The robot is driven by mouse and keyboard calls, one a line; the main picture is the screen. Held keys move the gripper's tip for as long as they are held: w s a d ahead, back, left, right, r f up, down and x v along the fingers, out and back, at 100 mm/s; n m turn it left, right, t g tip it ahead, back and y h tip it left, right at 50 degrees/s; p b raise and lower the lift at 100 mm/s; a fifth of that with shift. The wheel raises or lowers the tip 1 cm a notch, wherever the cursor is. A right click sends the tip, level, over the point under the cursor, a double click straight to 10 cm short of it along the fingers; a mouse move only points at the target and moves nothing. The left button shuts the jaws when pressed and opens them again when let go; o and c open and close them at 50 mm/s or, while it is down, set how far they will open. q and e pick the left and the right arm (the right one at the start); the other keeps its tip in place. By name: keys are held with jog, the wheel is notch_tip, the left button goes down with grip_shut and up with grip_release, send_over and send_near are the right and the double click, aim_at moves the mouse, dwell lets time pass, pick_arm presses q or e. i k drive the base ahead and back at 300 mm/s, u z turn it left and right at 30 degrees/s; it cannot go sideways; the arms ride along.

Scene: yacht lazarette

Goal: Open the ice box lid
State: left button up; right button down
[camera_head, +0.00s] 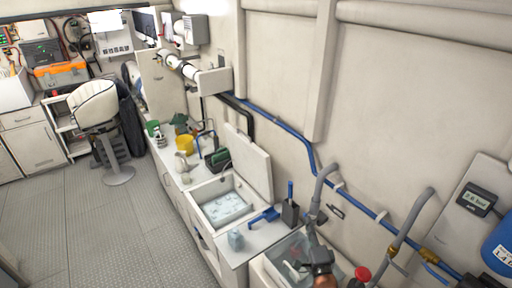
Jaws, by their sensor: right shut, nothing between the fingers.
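The ice box (197,212) is set into the white counter, and pale ice (224,207) shows inside it. Its white lid (249,164) stands raised, nearly upright, along the wall side of the opening. My right gripper (318,257) is low in the head view, over the clear-sided bin to the right of the ice box. It is shut and empty, apart from the lid. Its fingertips are small and hard to make out. My left gripper is not in view.
Grey hoses (405,225) and a blue pipe (290,134) run along the wall. The floor (115,225) at left is open.

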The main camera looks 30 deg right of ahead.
aim_at(251, 162)
jog(key=z, duration=0.25)
jog(key=i, duration=1.7)
jog(key=u, duration=0.25)
